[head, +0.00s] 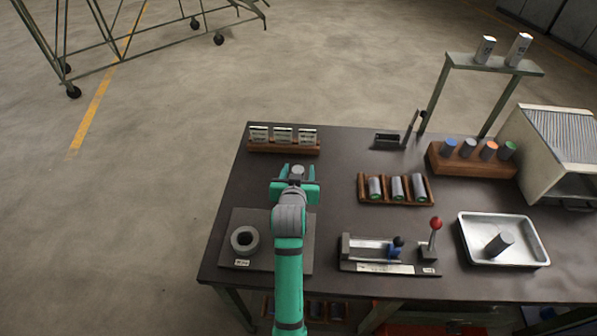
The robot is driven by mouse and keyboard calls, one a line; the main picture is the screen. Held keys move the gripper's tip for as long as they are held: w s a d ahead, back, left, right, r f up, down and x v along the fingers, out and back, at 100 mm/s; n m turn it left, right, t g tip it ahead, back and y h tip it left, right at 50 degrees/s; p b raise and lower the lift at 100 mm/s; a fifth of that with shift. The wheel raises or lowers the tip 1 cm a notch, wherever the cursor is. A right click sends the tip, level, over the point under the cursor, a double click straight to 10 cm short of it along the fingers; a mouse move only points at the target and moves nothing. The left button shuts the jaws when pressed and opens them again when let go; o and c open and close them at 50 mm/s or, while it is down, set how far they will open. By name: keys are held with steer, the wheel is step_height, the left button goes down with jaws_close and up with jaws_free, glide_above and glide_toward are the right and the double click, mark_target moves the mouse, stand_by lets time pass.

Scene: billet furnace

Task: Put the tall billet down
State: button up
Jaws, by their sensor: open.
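My gripper (296,183) is over the left part of the dark table, in front of the wooden rack. Its jaws are open. A grey billet (298,170) shows its round top at the fingertips. Most of it is hidden by my gripper, so I cannot tell its height or whether the fingers touch it. Two pale billets, a shorter one (485,49) and a taller one (518,49), stand on the raised shelf (470,66) at the back right. Another grey billet (499,243) is in the metal tray (470,256) at right.
A wooden rack (285,147) with label cards is at the back left. A grey plate with a ring (244,239) is at left. A lever fixture (375,266), a three-slot billet rack (365,202), a block of coloured-top billets (470,169) and a furnace box (548,180) fill the right.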

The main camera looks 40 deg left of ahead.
steer(key=v, duration=1.2)
steer(key=shift+f, duration=0.1)
